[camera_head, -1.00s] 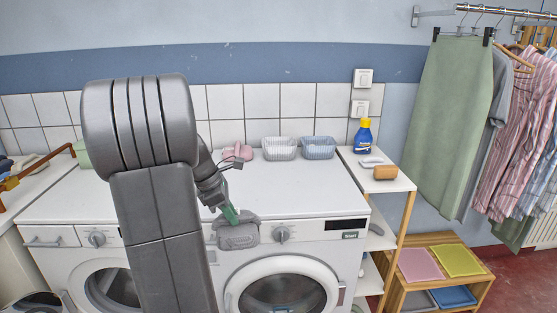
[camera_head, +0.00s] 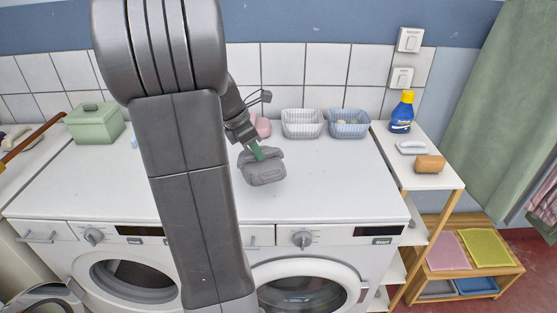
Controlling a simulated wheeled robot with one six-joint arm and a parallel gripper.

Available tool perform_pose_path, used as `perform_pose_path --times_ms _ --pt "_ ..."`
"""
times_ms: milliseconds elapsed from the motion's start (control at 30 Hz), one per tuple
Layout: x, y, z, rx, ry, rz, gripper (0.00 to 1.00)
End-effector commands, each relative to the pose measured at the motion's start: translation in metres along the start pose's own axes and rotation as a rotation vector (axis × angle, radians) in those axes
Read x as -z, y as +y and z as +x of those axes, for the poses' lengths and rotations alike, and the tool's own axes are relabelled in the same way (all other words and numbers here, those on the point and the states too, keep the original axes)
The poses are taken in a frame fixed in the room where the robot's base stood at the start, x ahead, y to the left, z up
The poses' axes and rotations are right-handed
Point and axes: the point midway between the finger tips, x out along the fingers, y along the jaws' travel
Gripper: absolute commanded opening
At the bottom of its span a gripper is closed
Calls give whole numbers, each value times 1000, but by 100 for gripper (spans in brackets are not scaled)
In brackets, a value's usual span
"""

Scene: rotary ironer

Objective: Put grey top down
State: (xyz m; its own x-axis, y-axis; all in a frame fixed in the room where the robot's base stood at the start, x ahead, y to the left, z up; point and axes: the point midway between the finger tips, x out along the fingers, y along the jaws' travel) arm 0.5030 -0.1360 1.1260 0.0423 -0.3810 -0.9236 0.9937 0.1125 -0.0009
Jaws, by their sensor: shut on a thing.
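The grey top (camera_head: 264,171) is a folded, bunched grey cloth near the middle of the white worktop over the washing machines. My gripper (camera_head: 257,152) has green fingertips and is shut on the top's upper edge. The top hangs from or lies under the fingertips; I cannot tell whether its underside touches the worktop (camera_head: 340,190). My arm hides part of the worktop to the left.
Behind are a pink item (camera_head: 262,127), a white basket (camera_head: 302,123) and a blue basket (camera_head: 349,123). A green lidded box (camera_head: 95,122) stands at the back left. A side shelf (camera_head: 425,178) holds a blue bottle (camera_head: 402,112). The worktop's right front is clear.

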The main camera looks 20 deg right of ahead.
Motion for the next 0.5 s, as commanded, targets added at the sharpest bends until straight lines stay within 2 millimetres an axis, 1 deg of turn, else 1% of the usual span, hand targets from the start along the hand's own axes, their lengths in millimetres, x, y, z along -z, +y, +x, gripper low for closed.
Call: perform_pose_path --times_ms 33,100,333,500 --pt "4 -1 10 5 0 -4 0" --pt "9 -1 22 5 0 -2 0" --pt "18 0 44 3 0 -2 0" --pt "28 0 67 3 0 -1 0"
